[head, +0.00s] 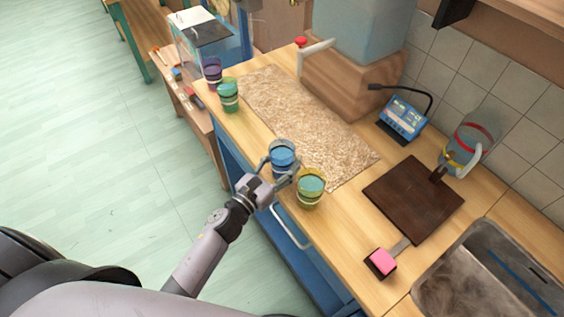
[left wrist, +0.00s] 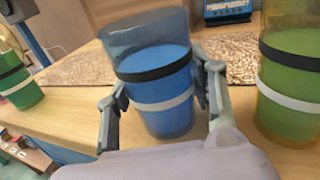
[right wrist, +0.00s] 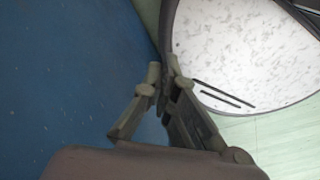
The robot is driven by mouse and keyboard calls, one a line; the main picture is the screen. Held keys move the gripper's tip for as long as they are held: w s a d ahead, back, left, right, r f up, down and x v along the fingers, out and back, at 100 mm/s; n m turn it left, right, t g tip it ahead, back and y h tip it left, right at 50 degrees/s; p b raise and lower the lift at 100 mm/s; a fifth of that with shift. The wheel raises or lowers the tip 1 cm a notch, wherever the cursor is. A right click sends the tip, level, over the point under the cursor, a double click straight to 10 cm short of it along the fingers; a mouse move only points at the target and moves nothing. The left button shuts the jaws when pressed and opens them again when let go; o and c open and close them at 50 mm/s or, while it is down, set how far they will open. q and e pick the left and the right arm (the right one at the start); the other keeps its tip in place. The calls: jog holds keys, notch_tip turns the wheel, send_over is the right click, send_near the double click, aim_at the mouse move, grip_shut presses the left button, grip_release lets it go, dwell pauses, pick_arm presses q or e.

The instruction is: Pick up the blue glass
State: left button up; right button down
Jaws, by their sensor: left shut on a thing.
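The blue glass (head: 283,155) stands upright near the front edge of the wooden counter, with a dark band and a pale band around it. It also fills the middle of the left wrist view (left wrist: 158,85). My left gripper (head: 277,170) has a finger on each side of the glass and is shut on it. I cannot tell whether the glass's base touches the counter. My right gripper (right wrist: 165,78) shows only in the right wrist view, away from the glasses, with its fingertips close together and nothing visible between them.
A yellow-green glass (head: 311,188) stands close to the right of the blue one. A green glass (head: 229,95) and a purple glass (head: 212,71) stand farther left.

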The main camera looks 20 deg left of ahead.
pick_arm(q)
jog(key=c, duration=0.4)
jog(key=shift+r, duration=0.2)
